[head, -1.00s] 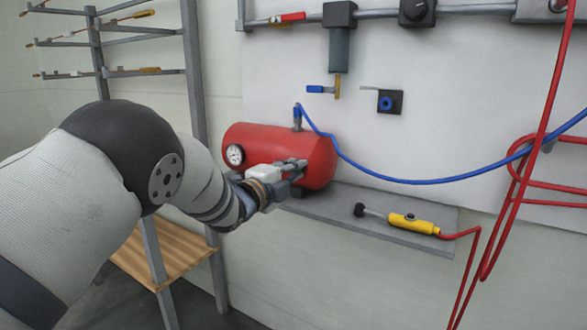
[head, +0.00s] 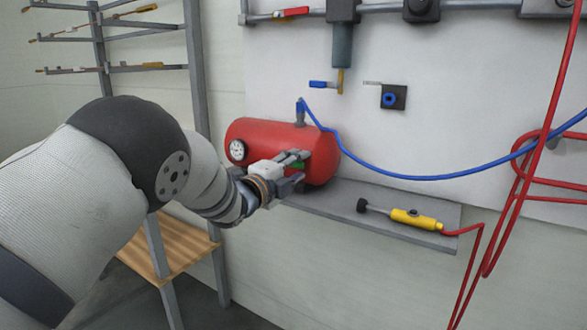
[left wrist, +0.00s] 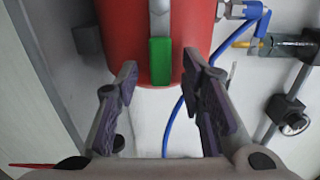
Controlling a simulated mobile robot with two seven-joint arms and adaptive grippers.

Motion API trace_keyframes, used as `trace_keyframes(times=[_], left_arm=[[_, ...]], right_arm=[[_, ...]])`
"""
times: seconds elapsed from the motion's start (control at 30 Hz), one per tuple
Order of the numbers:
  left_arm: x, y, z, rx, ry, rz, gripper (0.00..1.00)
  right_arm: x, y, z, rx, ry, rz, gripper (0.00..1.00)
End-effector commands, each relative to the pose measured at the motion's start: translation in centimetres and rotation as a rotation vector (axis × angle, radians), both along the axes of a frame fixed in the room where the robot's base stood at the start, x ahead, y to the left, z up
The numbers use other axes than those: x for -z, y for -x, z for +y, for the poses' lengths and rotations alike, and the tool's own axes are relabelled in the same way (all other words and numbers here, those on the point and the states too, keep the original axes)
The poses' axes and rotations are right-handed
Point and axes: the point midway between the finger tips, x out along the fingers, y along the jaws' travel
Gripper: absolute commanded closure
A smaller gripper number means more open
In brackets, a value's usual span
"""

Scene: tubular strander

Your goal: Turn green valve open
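The green valve handle (left wrist: 160,61) stands out from the end of the red tank (left wrist: 215,12) in the left wrist view. My left gripper (left wrist: 165,95) is open, with one finger on each side of the handle's line. The handle's end lies between the fingertips or just past them; I see no clear contact. My right gripper is in neither view.
A grey shelf (head: 345,210) carries the tank and a yellow tool (head: 415,219) with a red hose. A blue hose (head: 420,178) runs from the tank's top to the right. A metal rack (head: 197,90) stands at the left. Pipes and fittings line the wall above.

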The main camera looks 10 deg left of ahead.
Motion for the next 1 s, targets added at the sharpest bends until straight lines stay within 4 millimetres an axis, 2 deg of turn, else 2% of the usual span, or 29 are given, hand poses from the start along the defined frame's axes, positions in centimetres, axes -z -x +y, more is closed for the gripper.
trace_keyframes(times=[0.17, 0.4, 0.53, 0.7, 1.0], left_arm=[[0.0, 2.1, 0.8, -0.002, -0.001, 0.003, 0.64], [0.0, 7.9, 2.9, -0.002, -0.002, 0.002, 0.64], [0.0, 10.2, 3.8, -0.002, -0.002, 0.002, 0.64], [0.0, 11.3, 4.1, 0.0, -0.001, -0.001, 0.64], [0.0, 11.3, 4.1, -0.001, -0.001, 0.0, 0.64]], right_arm=[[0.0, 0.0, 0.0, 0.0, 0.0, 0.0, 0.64], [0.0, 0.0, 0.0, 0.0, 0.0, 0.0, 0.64], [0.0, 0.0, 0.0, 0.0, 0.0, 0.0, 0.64], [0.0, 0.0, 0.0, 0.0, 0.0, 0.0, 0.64], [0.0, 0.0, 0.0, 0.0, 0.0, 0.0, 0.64]])
